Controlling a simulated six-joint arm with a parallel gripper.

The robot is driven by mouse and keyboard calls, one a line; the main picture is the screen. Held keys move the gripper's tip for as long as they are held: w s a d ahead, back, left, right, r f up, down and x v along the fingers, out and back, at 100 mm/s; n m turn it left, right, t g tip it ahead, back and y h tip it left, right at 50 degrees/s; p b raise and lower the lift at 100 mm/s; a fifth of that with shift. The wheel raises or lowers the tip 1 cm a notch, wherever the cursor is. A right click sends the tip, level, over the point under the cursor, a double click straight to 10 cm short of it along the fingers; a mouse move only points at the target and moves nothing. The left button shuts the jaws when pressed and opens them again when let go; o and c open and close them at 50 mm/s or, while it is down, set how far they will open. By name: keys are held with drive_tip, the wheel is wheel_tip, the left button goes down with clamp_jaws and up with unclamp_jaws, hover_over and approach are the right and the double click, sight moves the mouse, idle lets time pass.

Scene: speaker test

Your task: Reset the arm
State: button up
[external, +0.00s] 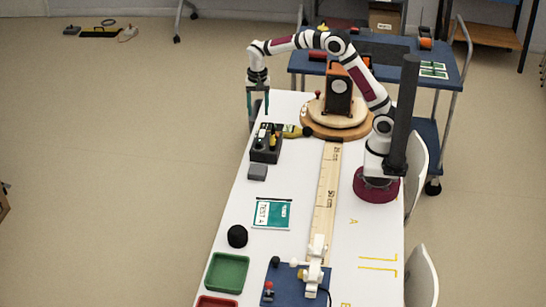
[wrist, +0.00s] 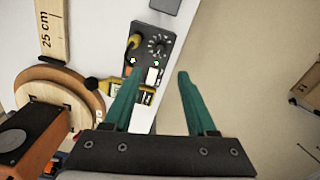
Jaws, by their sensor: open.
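My gripper (external: 257,103) is at the far left edge of the white table in the external view, pointing down. In the wrist view its two green fingers (wrist: 155,92) are apart with nothing between them. Below the fingers there, the table edge and the bare floor show. My arm arches from its maroon base on the right side of the table over to the left.
A speaker (external: 339,92) stands on a round wooden turntable (external: 350,131) right of my gripper. A black control box (external: 265,147) and a yellow device (external: 292,131) lie close by. A wooden ruler (external: 325,195) runs along the table.

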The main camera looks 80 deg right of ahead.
wheel_tip(320, 180, up, 2)
drive_tip(key=shift+r, duration=0.2)
drive_tip(key=s+a+r+n+y, duration=0.1)
drive_tip(key=s+a+r+n, duration=0.15)
drive_tip(key=s+a, duration=0.45)
drive_tip(key=s+a+r+n, duration=0.2)
drive_tip(key=s+n, duration=0.1)
drive_tip(key=s, duration=0.7)
drive_tip(key=s+a+f+n, duration=0.2)
drive_tip(key=s, duration=0.5)
drive_tip(key=s+a+f+n, duration=0.2)
drive_tip(key=s, duration=0.5)
drive_tip(key=shift+a+y, duration=0.2)
drive_tip(key=shift+y, duration=0.2)
drive_tip(key=shift+f+n, duration=0.1)
drive_tip(key=shift+n, duration=0.15)
